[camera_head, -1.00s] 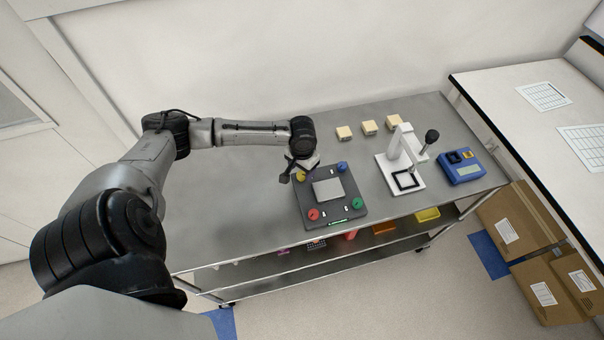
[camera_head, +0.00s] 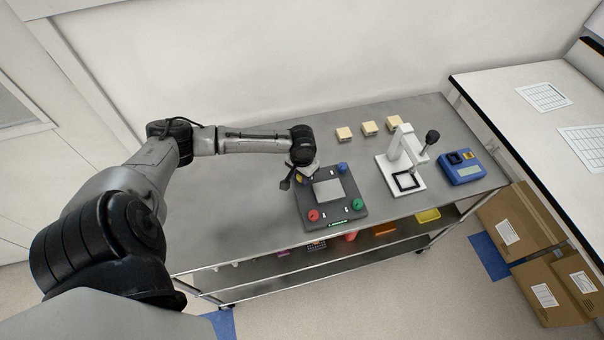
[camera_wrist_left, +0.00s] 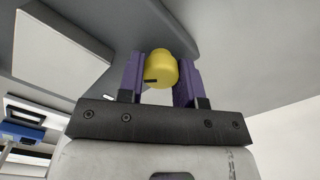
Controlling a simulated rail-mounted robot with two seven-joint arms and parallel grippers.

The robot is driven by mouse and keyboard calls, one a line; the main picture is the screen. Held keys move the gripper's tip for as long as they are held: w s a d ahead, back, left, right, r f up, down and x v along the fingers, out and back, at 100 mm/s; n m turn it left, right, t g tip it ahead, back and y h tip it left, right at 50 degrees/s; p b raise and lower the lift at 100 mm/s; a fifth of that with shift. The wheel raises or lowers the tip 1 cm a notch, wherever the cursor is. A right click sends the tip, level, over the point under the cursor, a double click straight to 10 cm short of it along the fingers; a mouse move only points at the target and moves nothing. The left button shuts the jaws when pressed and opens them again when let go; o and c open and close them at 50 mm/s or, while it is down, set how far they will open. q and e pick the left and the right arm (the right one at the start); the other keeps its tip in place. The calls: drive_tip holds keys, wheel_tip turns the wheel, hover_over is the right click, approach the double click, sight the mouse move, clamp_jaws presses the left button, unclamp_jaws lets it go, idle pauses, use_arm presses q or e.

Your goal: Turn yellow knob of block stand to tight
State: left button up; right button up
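The block stand (camera_head: 332,216) is a dark square plate on the metal table, with a light grey block (camera_head: 328,190) at its centre and coloured knobs at its corners. The yellow knob (camera_head: 299,179) is at its far left corner, mostly hidden by my left gripper (camera_head: 294,178). In the left wrist view, the yellow knob (camera_wrist_left: 161,68) sits between the two purple fingers of my left gripper (camera_wrist_left: 160,78). The fingers appear to press on its sides. A short black mark shows on the knob. My right gripper is in no view.
Red (camera_head: 313,215), green (camera_head: 358,204) and blue (camera_head: 343,167) knobs occupy the stand's other corners. Three cream blocks (camera_head: 369,128), a white stand (camera_head: 402,160) and a blue device (camera_head: 461,167) are to the right. The table's left part is clear.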

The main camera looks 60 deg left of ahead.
use_arm(q)
drive_tip(key=c, duration=0.4)
drive_tip(key=shift+r+m+p, duration=0.2)
drive_tip(key=shift+m+p, duration=0.3)
drive_tip(key=shift+p, duration=0.4)
drive_tip(key=m+p, duration=0.3)
drive_tip(key=shift+d+r+p, duration=0.1)
drive_tip(key=shift+p, duration=0.3)
drive_tip(key=m+p, duration=0.3)
drive_tip(key=m, duration=0.1)
drive_tip(key=shift+m, duration=0.4)
drive_tip(key=m, duration=0.1)
drive_tip(key=m+p, duration=0.1)
drive_tip(key=shift+d+f+m, duration=0.1)
drive_tip(key=shift+f+m, duration=0.1)
drive_tip(key=shift+m, duration=0.1)
drive_tip(key=m, duration=0.2)
drive_tip(key=shift+m, duration=0.4)
drive_tip(key=m, duration=0.3)
drive_tip(key=shift+s+p, duration=0.1)
drive_tip(key=shift+p, duration=0.25)
drive_tip(key=shift+d+m, duration=0.1)
drive_tip(key=shift+m, duration=1.5)
